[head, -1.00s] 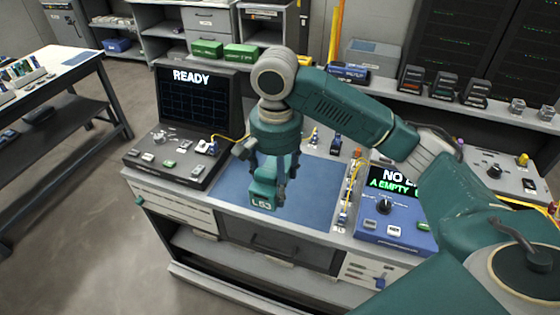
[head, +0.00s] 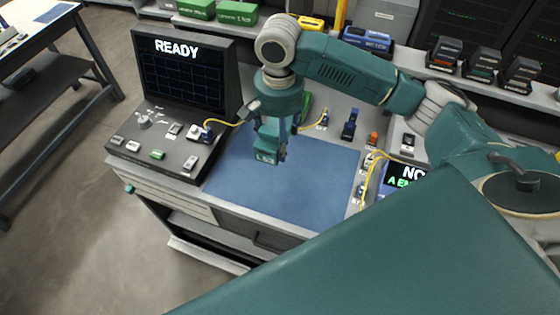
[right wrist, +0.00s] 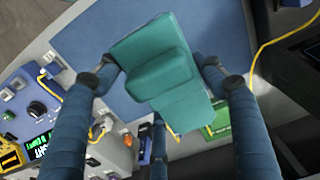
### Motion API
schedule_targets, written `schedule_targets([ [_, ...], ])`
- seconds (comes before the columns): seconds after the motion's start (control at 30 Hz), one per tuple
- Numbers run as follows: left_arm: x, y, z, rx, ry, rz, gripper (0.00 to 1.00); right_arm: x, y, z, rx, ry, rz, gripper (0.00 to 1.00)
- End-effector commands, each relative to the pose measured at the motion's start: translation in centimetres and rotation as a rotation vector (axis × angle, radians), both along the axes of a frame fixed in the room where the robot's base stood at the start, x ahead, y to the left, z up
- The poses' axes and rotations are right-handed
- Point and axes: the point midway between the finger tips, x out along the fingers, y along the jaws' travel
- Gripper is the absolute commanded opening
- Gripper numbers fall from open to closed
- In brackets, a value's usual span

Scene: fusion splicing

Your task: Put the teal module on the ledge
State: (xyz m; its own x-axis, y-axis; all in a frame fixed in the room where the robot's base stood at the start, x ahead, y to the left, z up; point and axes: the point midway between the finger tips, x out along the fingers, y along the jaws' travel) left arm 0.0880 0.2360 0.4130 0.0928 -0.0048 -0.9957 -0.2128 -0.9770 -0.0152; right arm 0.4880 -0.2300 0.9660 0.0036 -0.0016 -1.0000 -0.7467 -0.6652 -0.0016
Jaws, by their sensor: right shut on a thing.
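The teal module (head: 266,150) is held in my right gripper (head: 272,140), above the left back part of the blue mat (head: 285,190). The module has pale lettering on its front end. In the right wrist view the module (right wrist: 165,72) sits between the two dark fingers of my gripper (right wrist: 153,75), which press on its sides. A grey ledge (head: 412,62) with several dark modules (head: 480,62) on it runs along the back right. My left gripper is not in view.
A console with a READY screen (head: 180,75) stands left of the mat. Yellow cables (head: 317,126) and small connectors lie behind and right of the mat. A blue unit (head: 405,178) is partly hidden by my arm. Green boxes (head: 237,13) stand at the back. The mat is clear.

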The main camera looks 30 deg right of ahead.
Motion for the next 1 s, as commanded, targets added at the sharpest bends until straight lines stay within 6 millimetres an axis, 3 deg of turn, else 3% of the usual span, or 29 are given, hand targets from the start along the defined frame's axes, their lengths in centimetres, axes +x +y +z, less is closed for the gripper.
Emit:
schedule_targets([
  [0.1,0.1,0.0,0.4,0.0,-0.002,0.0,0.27,-0.1,-0.1,-3.2,-0.001,0.004,0.0,0.34],
  [0.3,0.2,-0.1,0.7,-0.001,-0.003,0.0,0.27,0.0,-0.1,-7.0,-0.001,0.001,0.0,0.34],
  [0.47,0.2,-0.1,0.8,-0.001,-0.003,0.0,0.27,0.1,0.0,-8.3,0.0,0.0,0.001,0.34],
  [0.73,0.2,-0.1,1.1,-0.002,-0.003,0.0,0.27,0.1,0.0,-11.9,-0.001,-0.001,0.0,0.34],
  [1.0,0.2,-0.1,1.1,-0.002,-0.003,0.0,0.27,0.1,0.0,-12.3,0.0,-0.003,0.001,0.34],
])
